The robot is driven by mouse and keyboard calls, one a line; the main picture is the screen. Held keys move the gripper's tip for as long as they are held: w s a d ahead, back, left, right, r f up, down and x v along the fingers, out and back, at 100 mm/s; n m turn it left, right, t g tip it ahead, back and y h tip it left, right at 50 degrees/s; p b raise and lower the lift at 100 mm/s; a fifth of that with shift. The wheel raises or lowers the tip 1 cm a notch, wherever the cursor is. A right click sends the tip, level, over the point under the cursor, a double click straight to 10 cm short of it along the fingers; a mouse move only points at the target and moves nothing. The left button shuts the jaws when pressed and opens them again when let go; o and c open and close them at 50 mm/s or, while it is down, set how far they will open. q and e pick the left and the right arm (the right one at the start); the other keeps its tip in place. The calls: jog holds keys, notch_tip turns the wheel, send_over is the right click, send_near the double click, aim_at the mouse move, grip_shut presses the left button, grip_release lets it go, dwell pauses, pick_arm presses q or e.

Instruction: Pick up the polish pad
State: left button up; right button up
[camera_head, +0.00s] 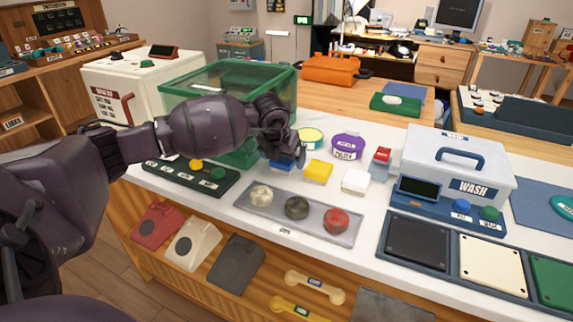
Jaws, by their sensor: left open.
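Small block-shaped pads lie on the white counter: a blue one (284,164) partly hidden by my gripper, a yellow one (318,172) and a white one (355,182). Behind them is a purple round container (348,146) with a white label too small to read surely. I cannot tell which item is the polish pad. My left gripper (285,155) is open, above and around the blue pad's area, left of the yellow pad. Contact with the blue pad cannot be told. My right gripper is out of view.
A grey tray (348,238) with three round lumps lies in front. A green bin (180,95) stands behind my left arm. A white WASH box (440,155) and a dark panel of coloured squares (452,286) are at the right.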

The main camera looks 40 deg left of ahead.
pick_arm(q)
jog(key=shift+w+f, duration=0.2)
jog(key=shift+f, duration=0.35)
jog(key=shift+r, duration=0.15)
jog(key=c, duration=1)
notch_tip(320, 180, up, 20)
jog(key=p, duration=0.3)
